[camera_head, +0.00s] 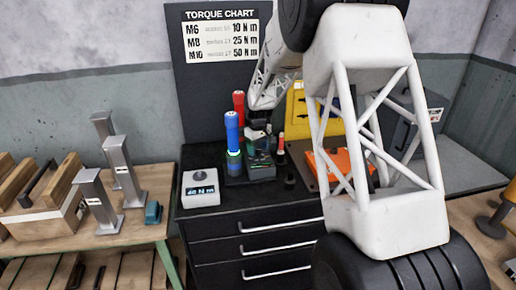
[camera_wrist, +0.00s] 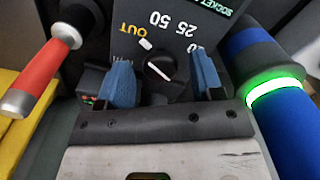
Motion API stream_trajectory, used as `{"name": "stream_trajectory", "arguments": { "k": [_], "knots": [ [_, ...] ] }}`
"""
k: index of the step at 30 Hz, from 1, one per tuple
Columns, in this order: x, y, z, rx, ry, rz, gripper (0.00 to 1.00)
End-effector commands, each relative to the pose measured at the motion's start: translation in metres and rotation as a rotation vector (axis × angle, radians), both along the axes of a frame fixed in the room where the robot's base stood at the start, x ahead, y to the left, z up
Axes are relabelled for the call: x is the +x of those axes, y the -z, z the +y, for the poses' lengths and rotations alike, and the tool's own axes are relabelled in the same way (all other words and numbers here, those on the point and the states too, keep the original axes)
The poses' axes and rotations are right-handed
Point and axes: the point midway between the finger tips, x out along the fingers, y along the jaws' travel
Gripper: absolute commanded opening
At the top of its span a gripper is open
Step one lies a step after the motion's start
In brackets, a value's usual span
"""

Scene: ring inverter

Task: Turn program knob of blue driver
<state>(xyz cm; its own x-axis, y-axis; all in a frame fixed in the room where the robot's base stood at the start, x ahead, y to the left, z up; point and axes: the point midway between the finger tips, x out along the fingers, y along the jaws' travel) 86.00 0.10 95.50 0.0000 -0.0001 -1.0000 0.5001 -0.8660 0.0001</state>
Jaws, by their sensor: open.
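The program knob (camera_wrist: 160,69) is a dark round dial with a white pointer line on a dark control box. Printed marks "OUT", "50" and "25" lie around it, with another mark partly hidden by a finger. The blue driver (camera_head: 232,132) stands upright left of the box (camera_head: 261,166); its blue body with a lit green ring also shows at the right of the wrist view (camera_wrist: 280,105). My gripper (camera_wrist: 162,65) is open, its blue fingertips on either side of the knob with visible gaps. I cannot tell the fingertips' height over the panel. In the head view, my gripper (camera_head: 259,138) is over the box.
A red-handled tool (camera_wrist: 35,78) is close on the left in the wrist view. A red driver (camera_head: 239,104) stands behind the blue one. A grey box with a display (camera_head: 201,188) sits left on the black cabinet (camera_head: 217,225). An orange object (camera_head: 335,168) lies right.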

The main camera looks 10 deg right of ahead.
Motion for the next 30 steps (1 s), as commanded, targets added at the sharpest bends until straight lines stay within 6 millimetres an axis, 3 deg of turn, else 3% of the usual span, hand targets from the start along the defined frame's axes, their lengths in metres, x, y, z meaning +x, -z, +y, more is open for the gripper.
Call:
{"name": "stream_trajectory", "arguments": {
  "k": [8, 24, 30],
  "knots": [
    [0.000, -0.012, 0.000, 0.000, 0.000, -0.001, 0.61],
    [0.000, -0.073, 0.000, 0.000, 0.000, -0.001, 0.61],
    [0.000, -0.079, 0.000, 0.001, 0.000, -0.001, 0.61]
  ]
}}
